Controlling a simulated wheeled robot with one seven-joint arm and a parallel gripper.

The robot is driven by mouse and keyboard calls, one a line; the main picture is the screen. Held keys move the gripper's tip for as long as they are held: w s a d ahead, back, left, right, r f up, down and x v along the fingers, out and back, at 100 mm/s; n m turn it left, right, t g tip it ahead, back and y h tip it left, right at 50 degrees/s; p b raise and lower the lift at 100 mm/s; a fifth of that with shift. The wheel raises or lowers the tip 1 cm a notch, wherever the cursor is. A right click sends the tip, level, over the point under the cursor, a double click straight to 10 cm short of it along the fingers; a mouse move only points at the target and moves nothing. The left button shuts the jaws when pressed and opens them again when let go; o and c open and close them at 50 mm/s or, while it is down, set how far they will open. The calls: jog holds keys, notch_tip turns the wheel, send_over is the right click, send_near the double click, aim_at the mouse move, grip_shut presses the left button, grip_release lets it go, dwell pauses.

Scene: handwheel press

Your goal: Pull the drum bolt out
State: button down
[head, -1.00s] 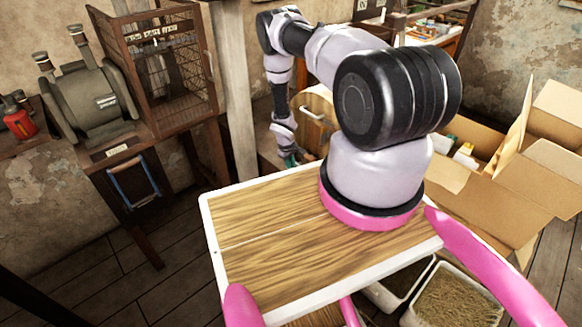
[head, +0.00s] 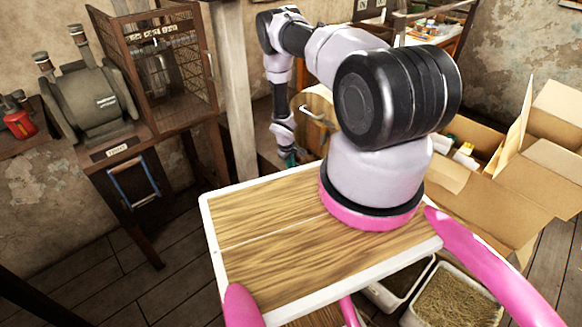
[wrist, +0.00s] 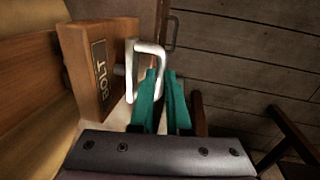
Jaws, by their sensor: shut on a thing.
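In the wrist view the drum bolt's handle (wrist: 157,58) is a pale metal loop standing out from a wooden block marked BOLT (wrist: 98,68). My gripper (wrist: 162,76) has green fingers, and they are shut on the right side of this loop. A short dark shank shows between the loop and the block; how far the bolt sits inside cannot be told. In the head view my gripper (head: 290,159) is small and low beside the round wooden drum (head: 325,104), which has a metal handle on its face. The bolt itself cannot be made out there.
A wire cage (head: 165,70) and a grey machine (head: 95,100) stand on a bench at the left, with a wooden post (head: 233,95) beside them. Open cardboard boxes (head: 490,190) stand at the right. In the wrist view dark bars (wrist: 290,130) lie right of my fingers.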

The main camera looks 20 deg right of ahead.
dwell(0.3)
jog(key=shift+s+a, duration=0.25)
jog(key=shift+a, duration=0.4)
jog(key=shift+s+a, duration=0.2)
jog(key=shift+a, duration=0.5)
jog(key=shift+s+a, duration=0.25)
jog(key=shift+a, duration=0.4)
jog(key=c, duration=0.9)
grip_release()
jog(key=shift+a, duration=0.1)
jog(key=r, duration=0.3)
jog(key=a+r, duration=0.1)
jog(key=r, duration=0.6)
jog(key=shift+s+a+r, duration=0.3)
jog(key=shift+s+a, duration=0.05)
